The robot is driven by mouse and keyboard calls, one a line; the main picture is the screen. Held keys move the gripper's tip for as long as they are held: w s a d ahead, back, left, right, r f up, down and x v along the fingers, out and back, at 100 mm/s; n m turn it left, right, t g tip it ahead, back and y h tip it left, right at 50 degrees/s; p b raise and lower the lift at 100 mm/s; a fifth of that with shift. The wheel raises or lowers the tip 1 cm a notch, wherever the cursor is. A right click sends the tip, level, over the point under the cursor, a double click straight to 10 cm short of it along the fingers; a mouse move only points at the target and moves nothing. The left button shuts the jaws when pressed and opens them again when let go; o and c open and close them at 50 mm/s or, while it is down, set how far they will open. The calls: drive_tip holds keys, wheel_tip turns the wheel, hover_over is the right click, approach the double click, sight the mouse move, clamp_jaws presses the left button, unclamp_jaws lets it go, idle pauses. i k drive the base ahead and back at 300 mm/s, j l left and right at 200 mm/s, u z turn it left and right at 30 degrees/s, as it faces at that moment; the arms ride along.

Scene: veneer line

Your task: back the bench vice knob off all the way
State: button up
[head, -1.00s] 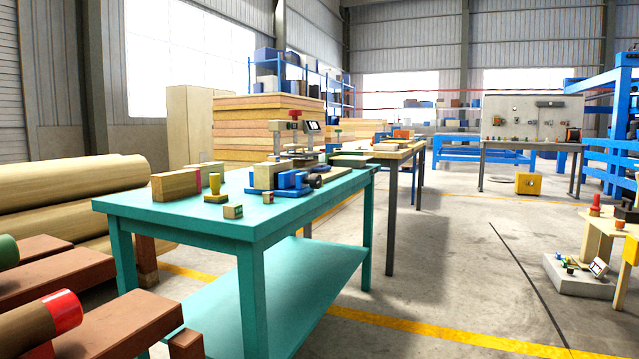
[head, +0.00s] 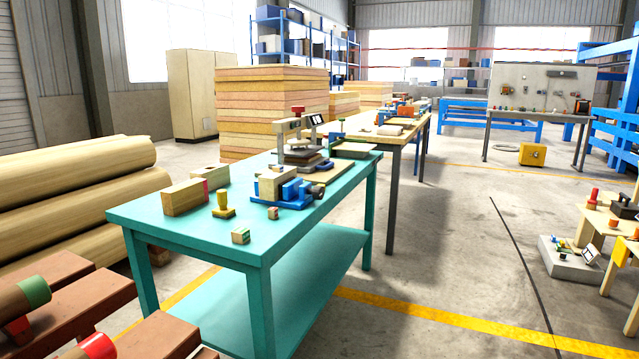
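The blue bench vice (head: 292,201) stands on the teal bench (head: 180,230), near its front right edge. A pale wooden block (head: 275,184) sits at the vice, but I cannot tell whether it is clamped. A small dark knob (head: 318,194) shows at the right end of the vice; how far it is turned out is too small to tell. My gripper is not in view.
A yellow stamp-like piece (head: 223,206), a long wooden block (head: 184,197) and a small cube (head: 241,236) lie left of the vice. A press-like device (head: 300,140) stands behind it. Logs (head: 75,190) lie to the left.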

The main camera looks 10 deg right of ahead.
sight(318, 193)
drive_tip(key=i+l, duration=0.25)
drive_tip(key=l, duration=0.15)
drive_tip(key=i+l+u, duration=0.1)
drive_tip(key=i+l, duration=0.15)
drive_tip(key=l, duration=0.2)
drive_tip(key=i+l, duration=0.25)
drive_tip(key=l, duration=0.2)
drive_tip(key=i+l, duration=0.2)
drive_tip(key=l, duration=0.2)
drive_tip(key=i+l+u, duration=0.1)
drive_tip(key=i+l, duration=0.15)
drive_tip(key=l, duration=0.2)
drive_tip(key=i+l, duration=0.25)
drive_tip(key=l, duration=0.25)
drive_tip(key=i+l+u, duration=0.1)
drive_tip(key=l, duration=0.35)
drive_tip(key=i+l, duration=0.3)
drive_tip(key=l, duration=0.15)
